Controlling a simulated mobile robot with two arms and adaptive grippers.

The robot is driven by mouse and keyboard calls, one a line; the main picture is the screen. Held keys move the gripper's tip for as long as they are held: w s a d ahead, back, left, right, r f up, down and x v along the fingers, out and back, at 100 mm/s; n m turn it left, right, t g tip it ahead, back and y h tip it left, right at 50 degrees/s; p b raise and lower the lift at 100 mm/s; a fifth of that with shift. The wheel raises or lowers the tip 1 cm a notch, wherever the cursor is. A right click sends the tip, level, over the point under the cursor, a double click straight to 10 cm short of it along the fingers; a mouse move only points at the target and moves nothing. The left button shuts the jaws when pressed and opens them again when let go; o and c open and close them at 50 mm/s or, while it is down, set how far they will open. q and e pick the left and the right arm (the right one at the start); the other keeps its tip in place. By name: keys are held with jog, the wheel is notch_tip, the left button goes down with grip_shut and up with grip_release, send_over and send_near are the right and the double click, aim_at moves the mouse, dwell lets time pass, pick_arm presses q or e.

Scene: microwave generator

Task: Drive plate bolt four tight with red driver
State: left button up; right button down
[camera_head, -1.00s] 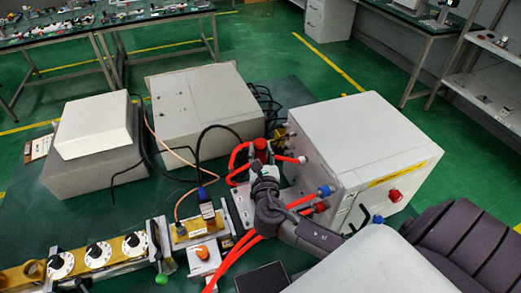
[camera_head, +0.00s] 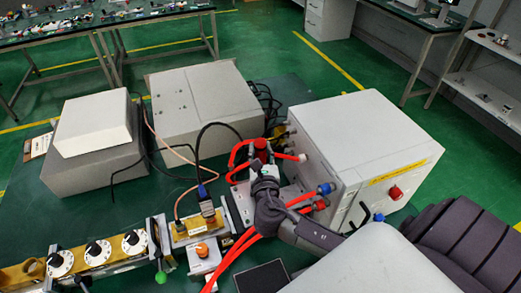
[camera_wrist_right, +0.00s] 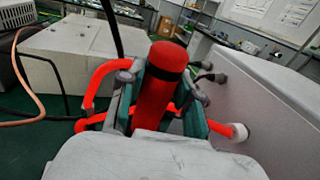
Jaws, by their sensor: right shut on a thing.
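My right gripper (camera_head: 261,165) is shut on the red driver (camera_head: 261,147), just left of the white box-shaped unit. In the right wrist view the red cylindrical handle of the driver (camera_wrist_right: 160,88) stands upright between the two green-padded fingers (camera_wrist_right: 162,98). The driver's tip is hidden below the gripper. A pale metal plate (camera_head: 241,201) shows beside and under the gripper. Its bolts are too small or too hidden to tell apart, so I cannot see whether the driver touches bolt four. My left gripper is not in view.
Orange-red hoses (camera_head: 236,250) loop around the gripper and run to the white unit (camera_head: 365,140). A black cable and a copper-coloured cable cross the left side. A gold waveguide with white dials (camera_head: 97,252) lies at lower left. Grey boxes (camera_head: 190,105) stand behind.

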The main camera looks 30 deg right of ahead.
aim_at(260, 142)
jog(key=shift+s+f, duration=0.1)
jog(key=shift+f, duration=0.55)
dwell(2.2)
notch_tip(260, 142, up, 7)
jog(key=p, duration=0.6)
jog(key=shift+f, duration=0.1)
jog(key=shift+r, duration=1.3)
